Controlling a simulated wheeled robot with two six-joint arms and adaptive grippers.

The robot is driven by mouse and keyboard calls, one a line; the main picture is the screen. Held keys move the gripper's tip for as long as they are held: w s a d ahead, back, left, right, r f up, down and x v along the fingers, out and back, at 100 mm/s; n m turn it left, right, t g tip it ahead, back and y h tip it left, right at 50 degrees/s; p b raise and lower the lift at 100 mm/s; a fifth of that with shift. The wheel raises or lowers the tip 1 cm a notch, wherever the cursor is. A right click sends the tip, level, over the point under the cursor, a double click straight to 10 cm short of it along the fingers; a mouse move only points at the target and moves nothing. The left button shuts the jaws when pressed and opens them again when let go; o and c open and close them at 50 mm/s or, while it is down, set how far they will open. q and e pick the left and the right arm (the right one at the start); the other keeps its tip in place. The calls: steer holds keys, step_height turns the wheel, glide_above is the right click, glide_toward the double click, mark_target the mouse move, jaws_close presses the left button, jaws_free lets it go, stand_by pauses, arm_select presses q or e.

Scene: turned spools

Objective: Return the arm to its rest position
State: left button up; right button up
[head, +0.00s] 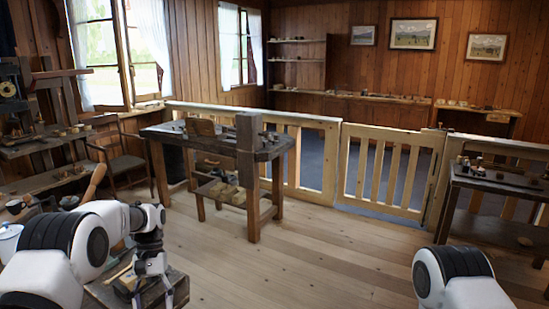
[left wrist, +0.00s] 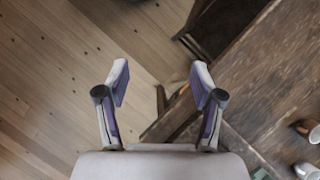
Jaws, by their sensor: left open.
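My left gripper (head: 152,284) is at the lower left in the head view, pointing down beside the near workbench corner. In the left wrist view the gripper (left wrist: 158,82) is open, with nothing between its fingers. Below it are the plank floor and the edge of the dark wooden bench (left wrist: 240,85). My right arm (head: 455,275) shows only as a white and black link at the lower right; its gripper is out of view.
Small round wooden pieces (left wrist: 307,131) stand on the bench at the right of the left wrist view. A workbench (head: 205,142) stands mid-room, another table (head: 500,182) at right. A low wooden fence (head: 388,165) crosses behind. Floor in the middle is clear.

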arm_select(q)
steer(key=s+d+f+g, duration=0.3)
steer(key=s+f, duration=1.7)
steer(key=s, duration=0.2)
steer(key=s+f+m+t, duration=0.1)
steer(key=s+t, duration=0.1)
steer(key=s, duration=0.7)
steer(key=s+f+t, duration=0.2)
steer(key=s+t, duration=0.1)
steer(key=s, duration=0.5)
steer(key=w+t, duration=0.2)
steer(key=w, duration=0.1)
steer(key=w+t, duration=0.1)
steer(key=w, duration=0.1)
steer(key=shift+d+r+m+t+y, duration=0.25)
steer(key=shift+m+t+y, duration=0.05)
steer(key=shift+m+y, duration=0.1)
